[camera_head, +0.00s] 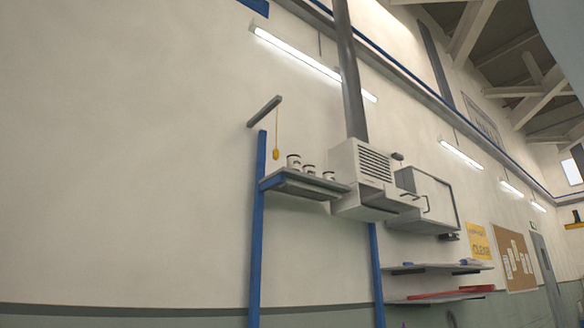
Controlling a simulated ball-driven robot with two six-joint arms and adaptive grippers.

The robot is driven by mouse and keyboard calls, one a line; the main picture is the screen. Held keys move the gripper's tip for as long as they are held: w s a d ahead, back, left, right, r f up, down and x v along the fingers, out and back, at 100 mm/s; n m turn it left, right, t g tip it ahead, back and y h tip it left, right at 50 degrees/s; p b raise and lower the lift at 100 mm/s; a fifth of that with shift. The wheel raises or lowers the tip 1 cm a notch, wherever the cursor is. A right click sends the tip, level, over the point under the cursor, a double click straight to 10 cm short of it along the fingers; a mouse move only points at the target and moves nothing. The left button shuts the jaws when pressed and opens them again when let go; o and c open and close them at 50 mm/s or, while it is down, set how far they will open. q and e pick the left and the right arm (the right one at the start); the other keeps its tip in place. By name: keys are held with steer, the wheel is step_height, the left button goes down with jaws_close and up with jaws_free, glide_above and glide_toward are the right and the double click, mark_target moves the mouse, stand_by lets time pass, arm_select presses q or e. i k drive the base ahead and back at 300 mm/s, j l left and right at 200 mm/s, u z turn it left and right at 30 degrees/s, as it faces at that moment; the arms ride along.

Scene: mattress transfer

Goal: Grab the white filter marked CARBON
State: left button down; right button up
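No marking reading CARBON can be made out in the head view. Three small white cylinders with dark bands, a left one (293,164), a middle one (309,171) and a right one (329,177), stand on a high blue-framed shelf (290,186). They are too small to tell whether any is the filter. Neither of my grippers is in view.
A white vented unit (362,178) with a duct (350,80) adjoins the shelf's right end. A yellow pull (276,154) hangs above the shelf. Blue posts (257,230) stand below. Two lower wall shelves (440,268) and a corkboard (512,256) are at right.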

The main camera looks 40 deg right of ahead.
mark_target(293, 161)
steer(key=i+l, duration=0.6)
steer(key=l, duration=0.15)
steer(key=i+l, duration=0.65)
